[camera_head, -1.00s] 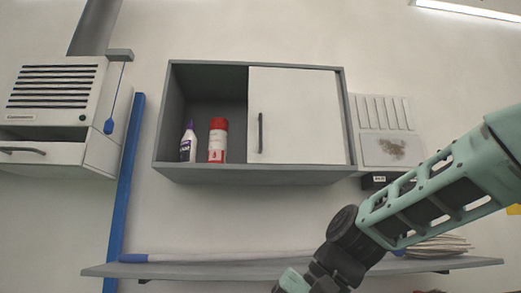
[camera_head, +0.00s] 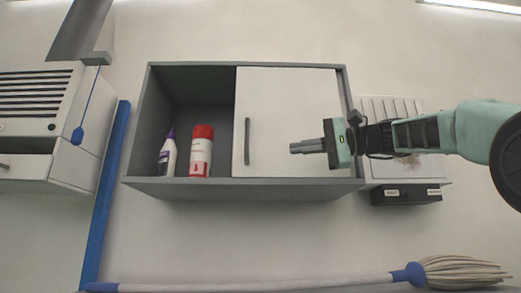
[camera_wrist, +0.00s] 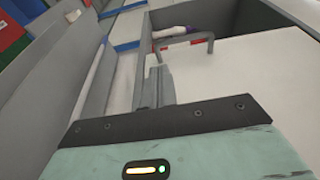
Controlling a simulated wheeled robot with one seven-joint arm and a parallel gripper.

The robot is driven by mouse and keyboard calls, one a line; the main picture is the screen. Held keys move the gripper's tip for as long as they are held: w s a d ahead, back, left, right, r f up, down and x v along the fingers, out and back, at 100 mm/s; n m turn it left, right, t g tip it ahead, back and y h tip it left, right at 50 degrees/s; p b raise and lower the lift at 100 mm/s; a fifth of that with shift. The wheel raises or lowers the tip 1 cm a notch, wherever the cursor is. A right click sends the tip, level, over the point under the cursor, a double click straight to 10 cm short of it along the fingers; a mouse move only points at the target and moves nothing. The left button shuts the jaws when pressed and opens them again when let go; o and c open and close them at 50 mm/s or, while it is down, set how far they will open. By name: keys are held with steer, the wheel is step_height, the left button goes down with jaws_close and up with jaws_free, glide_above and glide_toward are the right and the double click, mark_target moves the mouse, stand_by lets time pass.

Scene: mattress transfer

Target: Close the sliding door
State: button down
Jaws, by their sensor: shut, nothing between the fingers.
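The white sliding door (camera_head: 285,95) covers the right half of a grey wall cabinet (camera_head: 240,190). The left half stands open. A dark vertical handle (camera_head: 247,141) sits near the door's left edge. My gripper (camera_head: 294,147) is shut and empty, pointing left in front of the door, right of the handle. In the wrist view, the fingers (camera_wrist: 160,86) point towards the handle (camera_wrist: 189,41), with the door (camera_wrist: 235,75) to the right. The fingers look apart from the handle.
A white-and-purple bottle (camera_head: 168,156) and a red-and-white can (camera_head: 201,152) stand in the open half. A mop (camera_head: 260,285) lies below. A vented white unit (camera_head: 35,100) and blue post (camera_head: 105,195) are at left. A white panel (camera_head: 395,105) hangs at right.

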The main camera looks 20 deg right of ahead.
mark_target(260, 153)
steer(key=p+x, duration=0.4)
steer(key=x, duration=0.5)
steer(key=shift+w+a, duration=0.25)
steer(key=shift+a, duration=0.1)
steer(key=shift+a, duration=0.15)
